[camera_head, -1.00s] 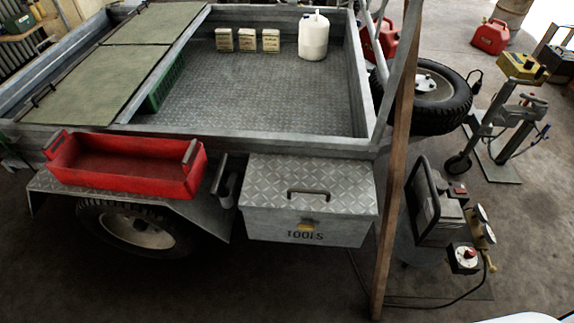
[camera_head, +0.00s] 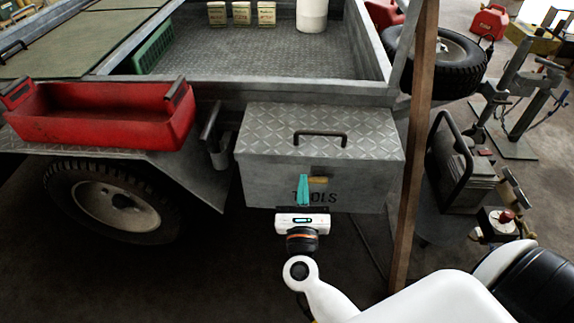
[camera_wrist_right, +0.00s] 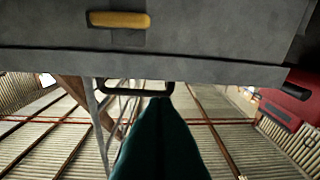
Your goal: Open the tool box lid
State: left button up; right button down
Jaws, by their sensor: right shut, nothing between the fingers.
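The tool box (camera_head: 265,180) is a grey metal box with "TOOLS" on its front, mounted on the side of the trailer. Its diamond-plate lid (camera_head: 260,130) is down and has a dark bar handle (camera_head: 320,133) on top. A yellow latch (camera_head: 318,181) sits on the front; it also shows in the right wrist view (camera_wrist_right: 118,19). My right gripper (camera_head: 303,178) has its teal fingers together, pointing up in front of the box front beside the latch. In the right wrist view the fingers (camera_wrist_right: 160,105) point towards the handle (camera_wrist_right: 137,88), with nothing between them. The left gripper is out of view.
A red tray (camera_head: 100,125) sits on the fender left of the box. A wooden post (camera_head: 412,150) stands close to the box's right side. A generator (camera_head: 465,170) is beyond the post. The floor in front of the wheel is clear.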

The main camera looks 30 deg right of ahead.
aim_at(305, 154)
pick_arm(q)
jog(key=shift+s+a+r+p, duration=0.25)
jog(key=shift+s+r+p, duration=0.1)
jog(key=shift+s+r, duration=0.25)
pick_arm(e)
jog(key=shift+m, duration=0.5)
jog(key=x, duration=1)
jog(key=shift+d+r, duration=0.2)
jog(key=shift+r, duration=0.05)
jog(key=shift+r, duration=0.1)
